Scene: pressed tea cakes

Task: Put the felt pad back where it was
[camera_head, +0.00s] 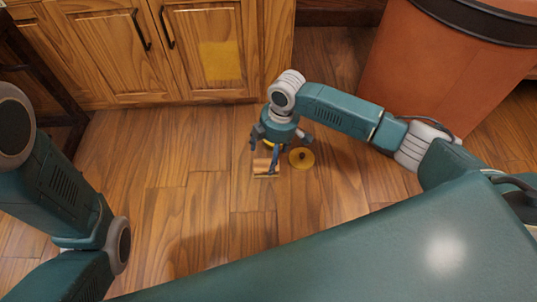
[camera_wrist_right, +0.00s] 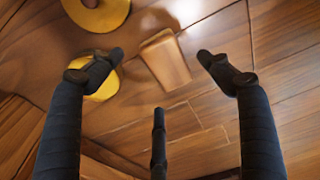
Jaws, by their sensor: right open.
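A small brown block-like piece (camera_head: 262,166) with a pale yellowish edge lies on the wooden floor; it also shows in the right wrist view (camera_wrist_right: 167,63). I cannot tell whether it is the felt pad. A flat yellow square (camera_head: 220,61) is on the cabinet door. My right gripper (camera_head: 278,149) points down over the floor by the brown piece. In the right wrist view its fingers (camera_wrist_right: 160,72) are spread, with the brown piece between and beyond the upper two, apparently not gripped. My left arm is at the left; its gripper is out of view.
A round yellow disc with a raised centre (camera_head: 301,158) lies right of the brown piece. Another yellow disc (camera_wrist_right: 106,88) is partly hidden behind a finger. A wooden cabinet (camera_head: 105,55) stands behind, an orange bin (camera_head: 425,75) at back right. The floor to the left is clear.

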